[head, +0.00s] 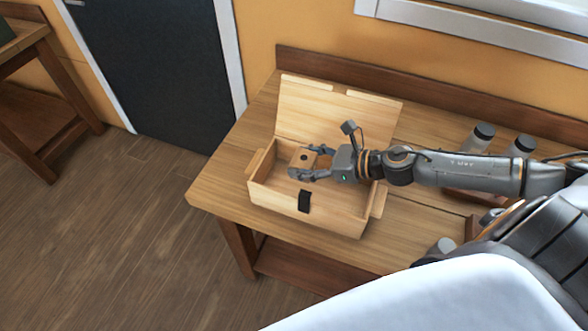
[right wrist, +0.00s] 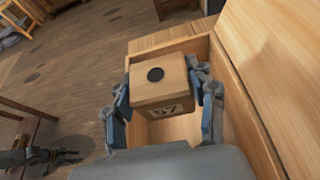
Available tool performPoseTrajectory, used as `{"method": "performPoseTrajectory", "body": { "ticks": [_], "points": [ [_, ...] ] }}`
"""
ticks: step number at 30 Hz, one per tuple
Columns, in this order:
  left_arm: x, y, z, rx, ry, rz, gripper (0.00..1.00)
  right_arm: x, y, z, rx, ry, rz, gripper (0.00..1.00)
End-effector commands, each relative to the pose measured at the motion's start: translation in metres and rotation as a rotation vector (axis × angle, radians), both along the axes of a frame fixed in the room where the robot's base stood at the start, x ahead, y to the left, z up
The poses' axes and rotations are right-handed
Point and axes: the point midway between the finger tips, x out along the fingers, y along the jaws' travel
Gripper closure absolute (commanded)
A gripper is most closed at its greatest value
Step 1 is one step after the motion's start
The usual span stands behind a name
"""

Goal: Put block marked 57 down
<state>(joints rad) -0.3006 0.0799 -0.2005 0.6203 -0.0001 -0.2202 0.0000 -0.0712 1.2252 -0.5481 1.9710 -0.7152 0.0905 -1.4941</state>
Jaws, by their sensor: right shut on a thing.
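The block marked 57 (head: 301,157) is a wooden cube with a black dot on top; its number shows in the right wrist view (right wrist: 160,92). My right gripper (head: 309,162) is shut on it, with one finger on each side. It holds the block upright over the opening of a pale wooden box (head: 335,217), near the box's left end. The box's lid (head: 335,112) stands open at the back. The box's inner floor shows beside the block in the right wrist view. How high the block is above that floor is unclear. My left gripper (right wrist: 45,157) is small and dark there.
The box stands on a wooden workbench (head: 222,190) with a raised back edge. A black strap (head: 304,201) hangs on the box's front. Bottles with dark caps (head: 480,138) stand at the right. Bare bench top lies left of the box.

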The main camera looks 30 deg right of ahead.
Motion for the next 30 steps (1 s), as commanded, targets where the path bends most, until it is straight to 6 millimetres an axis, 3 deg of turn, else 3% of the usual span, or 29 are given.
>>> {"method": "performPoseTrajectory", "body": {
  "ticks": [6, 11, 18, 30],
  "points": [
    [0.001, -0.001, 0.012, -0.001, -0.002, 0.0, 0.6, 0.024, 0.007, -0.027, 0.003, -0.002, 0.0, 0.78],
    [0.002, -0.001, 0.014, -0.002, -0.003, 0.0, 0.6, 0.031, 0.01, -0.036, 0.001, -0.002, 0.0, 0.78],
    [0.001, -0.001, 0.023, -0.002, -0.003, 0.0, 0.6, 0.032, 0.011, -0.066, 0.004, 0.002, -0.001, 0.78],
    [0.001, -0.001, 0.019, 0.0, -0.002, 0.0, 0.6, 0.032, 0.01, -0.074, 0.001, -0.001, 0.002, 0.78]
  ]
}}
